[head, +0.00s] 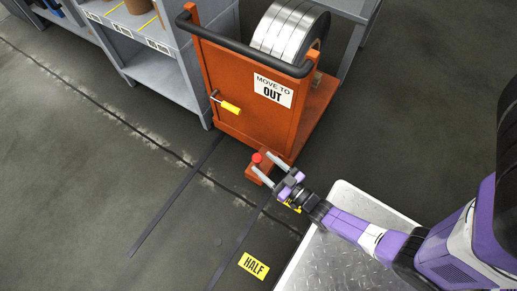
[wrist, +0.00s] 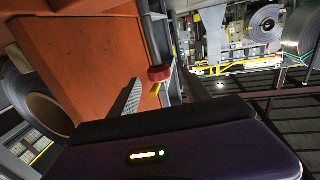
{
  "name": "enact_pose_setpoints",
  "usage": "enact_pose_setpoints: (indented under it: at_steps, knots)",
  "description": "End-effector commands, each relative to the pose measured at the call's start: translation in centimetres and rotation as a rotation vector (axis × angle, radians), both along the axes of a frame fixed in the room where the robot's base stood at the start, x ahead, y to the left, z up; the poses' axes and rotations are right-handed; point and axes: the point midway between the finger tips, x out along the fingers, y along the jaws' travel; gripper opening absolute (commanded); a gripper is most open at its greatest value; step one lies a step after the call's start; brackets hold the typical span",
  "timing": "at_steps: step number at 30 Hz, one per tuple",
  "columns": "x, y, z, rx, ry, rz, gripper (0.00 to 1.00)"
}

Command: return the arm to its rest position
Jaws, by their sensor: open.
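My purple arm (head: 350,228) reaches in from the lower right of the head view. My gripper (head: 261,163) is open, its two grey fingers apart and pointing at the foot of an orange cart (head: 240,85). A red button (head: 257,158) on the cart's low orange block shows by the fingertips. In the wrist view the red button (wrist: 160,73) appears between the fingers of my gripper (wrist: 164,84). Nothing is held. Whether a finger touches the block or button I cannot tell.
The cart carries a steel coil (head: 290,28), a "MOVE TO OUT" sign (head: 272,90) and a yellow-gripped lever (head: 230,107). A grey shelf (head: 165,80) stands at left. A metal-topped surface (head: 340,262) lies below my arm.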

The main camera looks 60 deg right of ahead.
Motion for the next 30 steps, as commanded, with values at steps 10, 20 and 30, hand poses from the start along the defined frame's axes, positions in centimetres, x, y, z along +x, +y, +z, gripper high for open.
enact_pose_setpoints:
  at_steps: [10, 20, 30]
  knots:
    - [-0.6, 0.1, 0.0, 0.000, 0.000, 0.000, 0.56]
    - [-0.5, 0.1, 0.0, 0.000, 0.000, 0.000, 0.56]
    - [-4.8, 1.6, 3.8, -0.031, 0.060, 0.051, 0.56]
